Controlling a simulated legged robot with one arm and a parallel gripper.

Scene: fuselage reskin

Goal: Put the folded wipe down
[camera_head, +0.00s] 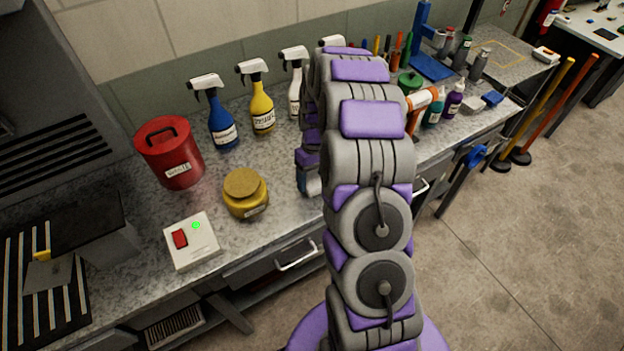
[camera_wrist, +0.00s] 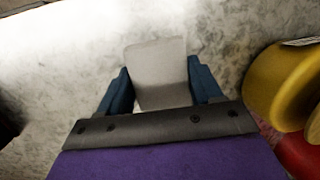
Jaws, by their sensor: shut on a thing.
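The folded wipe (camera_wrist: 158,80), a pale grey flat piece with rounded corners, sits between the two blue fingers of my gripper (camera_wrist: 158,66) in the wrist view. My gripper is shut on it. The pale speckled worktop (camera_wrist: 60,60) lies behind the wipe; I cannot tell whether the wipe touches it. In the head view my arm covers most of the gripper and the wipe, over the worktop (camera_head: 125,285) to the right of the yellow jar.
The yellow jar (camera_head: 246,194) is close to my gripper and also shows in the wrist view (camera_wrist: 278,85). The red can (camera_head: 170,153), spray bottles (camera_head: 222,125) and a switch box (camera_head: 191,241) stand around it. Tools and bottles crowd the right part of the bench.

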